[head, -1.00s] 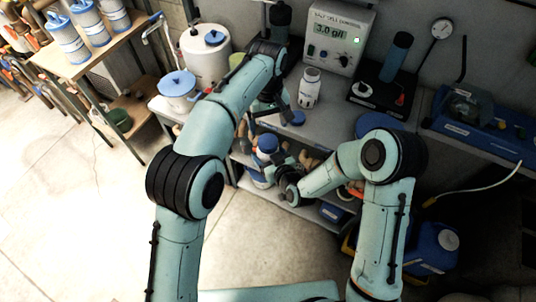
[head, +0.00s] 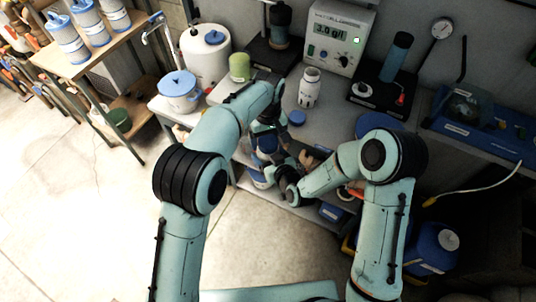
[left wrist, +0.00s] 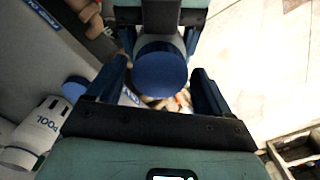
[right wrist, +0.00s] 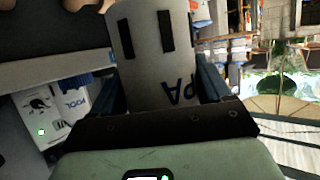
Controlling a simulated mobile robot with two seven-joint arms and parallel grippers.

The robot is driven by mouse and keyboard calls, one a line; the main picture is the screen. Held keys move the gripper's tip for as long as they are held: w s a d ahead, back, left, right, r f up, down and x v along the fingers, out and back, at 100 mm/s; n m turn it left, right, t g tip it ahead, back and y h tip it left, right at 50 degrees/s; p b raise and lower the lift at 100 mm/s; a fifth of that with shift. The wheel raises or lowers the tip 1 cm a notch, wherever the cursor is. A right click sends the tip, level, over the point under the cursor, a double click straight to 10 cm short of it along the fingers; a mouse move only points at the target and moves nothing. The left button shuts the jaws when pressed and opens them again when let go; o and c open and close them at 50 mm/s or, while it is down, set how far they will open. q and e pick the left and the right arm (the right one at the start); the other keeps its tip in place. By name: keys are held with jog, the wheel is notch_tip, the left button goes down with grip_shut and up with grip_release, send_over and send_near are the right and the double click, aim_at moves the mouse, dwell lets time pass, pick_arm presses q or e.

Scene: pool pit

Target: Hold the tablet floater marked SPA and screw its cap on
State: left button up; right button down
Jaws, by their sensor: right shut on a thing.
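The SPA tablet floater (right wrist: 155,60) is a white slotted cylinder. In the right wrist view it sits between my right gripper's fingers, its visible letters "PA" upside down. My right gripper (head: 292,176) is shut on it in front of the counter. A round blue cap (left wrist: 160,75) is at the floater's top end, and also shows in the head view (head: 267,145). Whether it is threaded on cannot be told. My left gripper (left wrist: 160,90) is above the cap, pointing down. Its fingers are open either side of the cap, with gaps visible.
On the counter, a white POOL floater (head: 309,88) stands near a loose blue cap (head: 297,117). A green-topped container (head: 239,67) and white tub (head: 179,92) are at left. The salt meter (head: 340,38) stands behind. A shelf with goods lies below the counter; open floor is at left.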

pick_arm(q)
jog(key=c, duration=0.9)
jog(key=m, duration=0.6)
jog(key=o, duration=1.2)
jog(key=shift+r, duration=2.25)
jog(key=shift+c, duration=0.6)
